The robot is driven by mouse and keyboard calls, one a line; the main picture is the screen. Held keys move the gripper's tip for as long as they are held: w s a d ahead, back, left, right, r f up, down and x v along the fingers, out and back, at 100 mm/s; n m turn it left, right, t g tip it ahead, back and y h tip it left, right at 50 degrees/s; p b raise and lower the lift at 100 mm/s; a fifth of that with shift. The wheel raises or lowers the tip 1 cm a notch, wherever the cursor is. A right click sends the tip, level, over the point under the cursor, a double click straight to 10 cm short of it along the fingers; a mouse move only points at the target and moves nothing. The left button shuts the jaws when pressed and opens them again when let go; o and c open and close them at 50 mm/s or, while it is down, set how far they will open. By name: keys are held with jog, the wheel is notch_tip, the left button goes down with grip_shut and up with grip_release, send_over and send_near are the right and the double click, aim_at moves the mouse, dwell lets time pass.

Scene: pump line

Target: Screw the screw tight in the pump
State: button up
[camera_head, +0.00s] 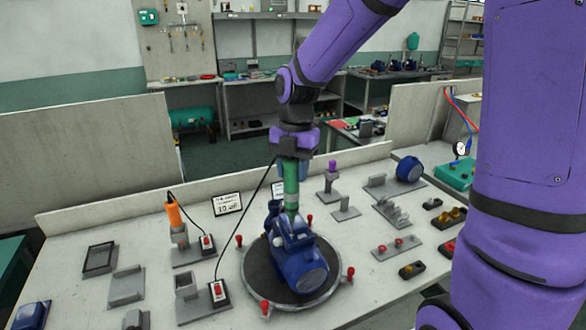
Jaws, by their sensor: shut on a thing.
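The blue pump (301,264) sits on a round dark turntable plate (262,284) near the middle of the bench. My gripper (291,152) is shut on a green screwdriver (291,186) with a cable running from it. The screwdriver hangs upright above the pump, its lower end at the pump's top left part. I cannot tell whether its tip touches the screw. The screw itself is too small or hidden to make out.
Red knobs (350,273) stand around the plate. An orange screwdriver (174,215) stands in a holder at the left; an empty holder (186,285) is left of the plate. A purple-topped tool (332,170) and grey fixtures stand at the right. A low panel (96,160) closes the bench's back.

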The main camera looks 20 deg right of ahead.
jog(key=shift+f, duration=0.95)
dwell(3.0)
